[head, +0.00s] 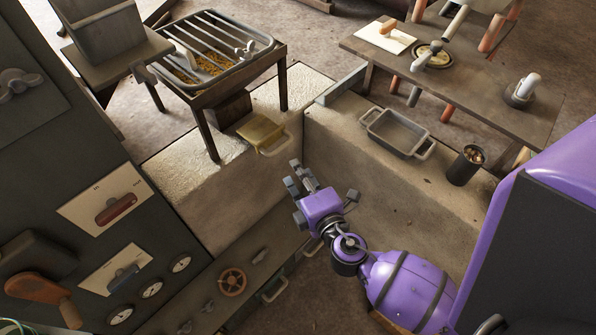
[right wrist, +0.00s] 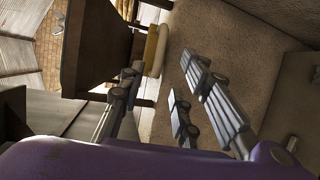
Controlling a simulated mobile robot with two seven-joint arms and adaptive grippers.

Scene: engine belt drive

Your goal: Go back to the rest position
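My right gripper (head: 301,180) is held over the inner corner of the stone bench in the head view, with its purple wrist behind it. My left gripper does not show in either view.
A yellow tray (head: 262,132) lies on the bench just beyond the right gripper. A grey tray (head: 397,133) and a dark cup (head: 466,165) stand to the right. A control panel (head: 70,190) with levers rises at left. A wooden table (head: 470,75) is at the back right.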

